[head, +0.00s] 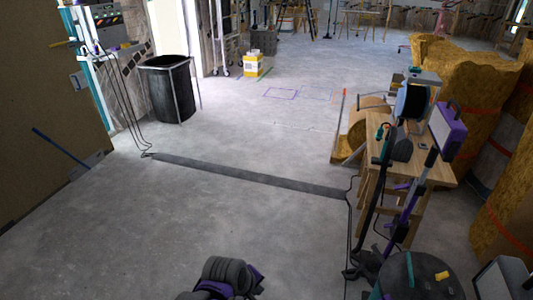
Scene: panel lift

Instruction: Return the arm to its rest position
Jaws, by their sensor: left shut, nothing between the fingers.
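My left gripper (232,274), dark grey with purple parts, shows at the bottom edge, left of the middle, low in the picture. It is shut and empty, and nothing touches it. Most of the arm behind it is cut off by the frame's lower edge. My right gripper is not in view.
A dark cable cover (250,175) crosses the concrete floor (130,240). A wooden workbench (440,165) with tools stands at right, with a dark drum-shaped thing (425,280) below it. Insulation rolls (460,75) stand behind. A black bin (170,88) is back left.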

